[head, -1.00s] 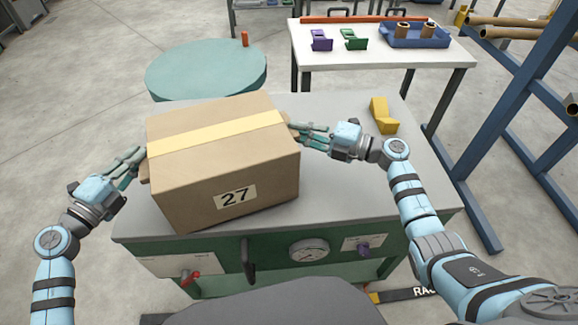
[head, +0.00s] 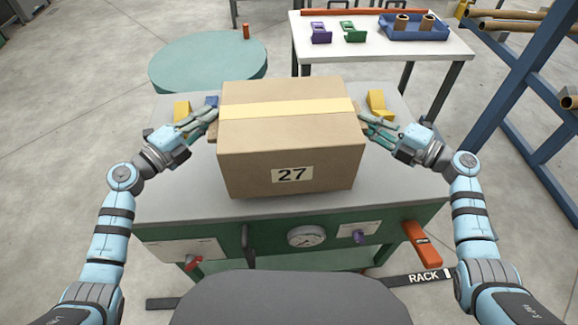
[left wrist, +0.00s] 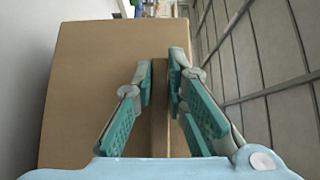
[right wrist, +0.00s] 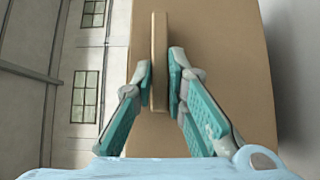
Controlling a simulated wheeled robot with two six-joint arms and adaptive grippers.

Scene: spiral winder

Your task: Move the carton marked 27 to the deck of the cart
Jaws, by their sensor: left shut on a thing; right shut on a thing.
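The carton marked 27 (head: 290,148) is a brown box with a pale tape strip on top and its number label facing me. It is over the grey-topped green bench, near its front; I cannot tell whether it touches the top. My left gripper (head: 212,120) is shut on the tab on its left side. The left wrist view shows the fingers (left wrist: 160,85) either side of that tab. My right gripper (head: 364,125) is shut on the tab on the right side, clear in the right wrist view (right wrist: 160,85). No cart is recognisable in view.
A round teal table (head: 208,62) and a white table (head: 440,47) stand behind. A blue rack (head: 530,90) with tubes stands at right.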

